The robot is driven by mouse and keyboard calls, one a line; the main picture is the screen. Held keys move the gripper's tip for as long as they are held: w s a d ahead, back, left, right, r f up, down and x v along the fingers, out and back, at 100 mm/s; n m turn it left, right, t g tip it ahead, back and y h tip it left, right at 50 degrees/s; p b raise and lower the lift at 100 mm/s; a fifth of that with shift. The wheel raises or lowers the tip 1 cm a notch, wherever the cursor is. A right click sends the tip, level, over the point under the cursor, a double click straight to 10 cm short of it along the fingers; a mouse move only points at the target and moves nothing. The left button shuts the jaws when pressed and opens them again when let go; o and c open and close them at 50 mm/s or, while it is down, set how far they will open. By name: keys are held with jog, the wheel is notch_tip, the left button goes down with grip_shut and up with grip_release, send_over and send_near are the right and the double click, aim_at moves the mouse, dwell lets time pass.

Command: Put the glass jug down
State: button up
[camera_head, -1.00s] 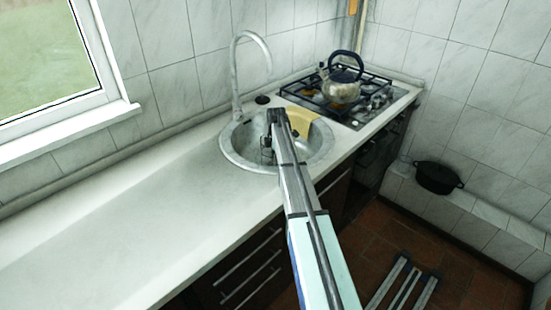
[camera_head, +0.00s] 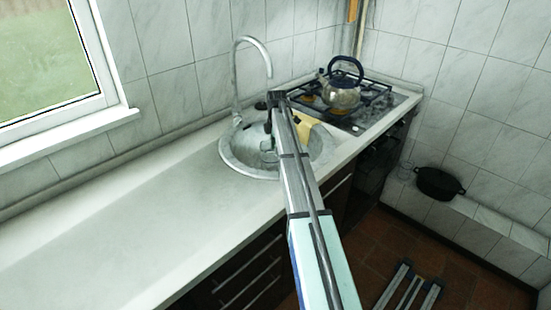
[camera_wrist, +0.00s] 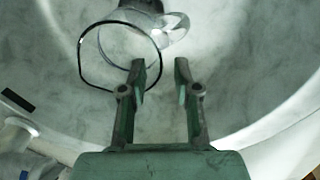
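The clear glass jug (camera_head: 268,157) stands in the round grey sink (camera_head: 232,160), towards its left side. In the head view my arm hides most of the gripper and part of the sink.
The tap (camera_head: 236,85) rises behind the sink. A yellow board (camera_head: 306,124) leans in the sink. A kettle (camera_head: 341,93) stands on the gas hob (camera_head: 376,108) to the right. A black pot (camera_head: 438,182) is on the tiled ledge. The counter (camera_head: 120,215) left of the sink is clear.

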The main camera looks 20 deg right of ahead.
jog(key=shift+r, duration=1.4)
jog(key=shift+d, duration=0.1)
